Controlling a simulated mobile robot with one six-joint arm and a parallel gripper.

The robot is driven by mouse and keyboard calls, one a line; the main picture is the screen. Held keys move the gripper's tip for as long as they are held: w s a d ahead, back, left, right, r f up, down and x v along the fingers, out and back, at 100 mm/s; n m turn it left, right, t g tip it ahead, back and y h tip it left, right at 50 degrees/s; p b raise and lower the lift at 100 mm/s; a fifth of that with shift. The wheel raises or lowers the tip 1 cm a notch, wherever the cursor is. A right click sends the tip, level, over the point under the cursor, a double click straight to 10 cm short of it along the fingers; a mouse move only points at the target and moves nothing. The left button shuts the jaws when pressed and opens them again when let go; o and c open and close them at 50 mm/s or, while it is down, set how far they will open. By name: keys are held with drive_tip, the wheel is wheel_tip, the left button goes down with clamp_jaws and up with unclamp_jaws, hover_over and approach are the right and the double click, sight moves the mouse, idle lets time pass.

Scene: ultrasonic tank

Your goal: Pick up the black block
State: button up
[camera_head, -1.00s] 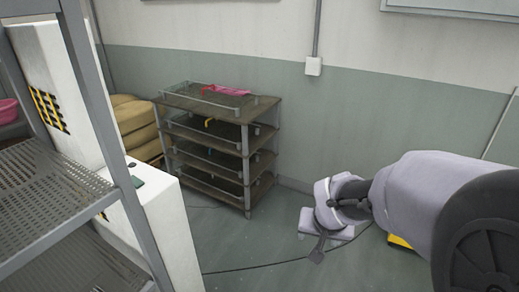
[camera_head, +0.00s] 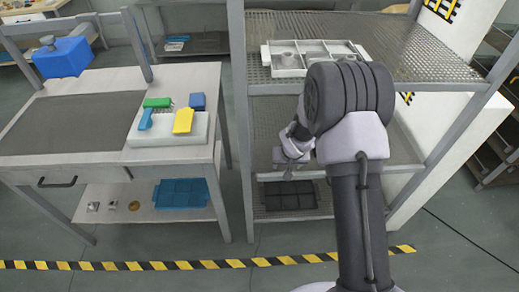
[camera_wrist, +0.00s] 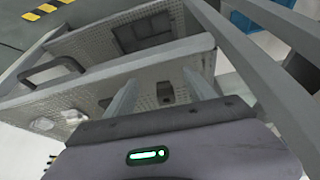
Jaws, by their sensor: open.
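My gripper (camera_head: 288,162) is inside the metal rack in the head view, over its middle shelf. In the wrist view my gripper (camera_wrist: 160,77) shows two pale fingers spread apart with nothing held between them. A small dark block (camera_wrist: 167,92) appears beyond and between the fingers, on a perforated metal surface. It may be the black block, but I cannot be sure. I cannot make out a black block in the head view, where my arm hides part of the rack.
A white compartment tray (camera_head: 285,72) stands on the rack's upper shelf. A black tray (camera_head: 284,203) lies on the lower shelf. The workbench (camera_head: 70,160) at left carries a white holder (camera_head: 150,155) with green, yellow and blue pieces. Rack posts stand close around my arm.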

drive_tip(key=w, duration=0.3)
drive_tip(key=w+b, duration=0.1)
drive_tip(key=w, duration=0.2)
drive_tip(key=w+d, duration=0.1)
drive_tip(key=w, duration=0.2)
drive_tip(key=shift+b, duration=0.3)
drive_tip(key=b+x, duration=0.2)
drive_tip(key=x, duration=0.3)
drive_tip(key=shift+w, duration=0.1)
drive_tip(key=shift+r, duration=0.1)
clamp_jaws()
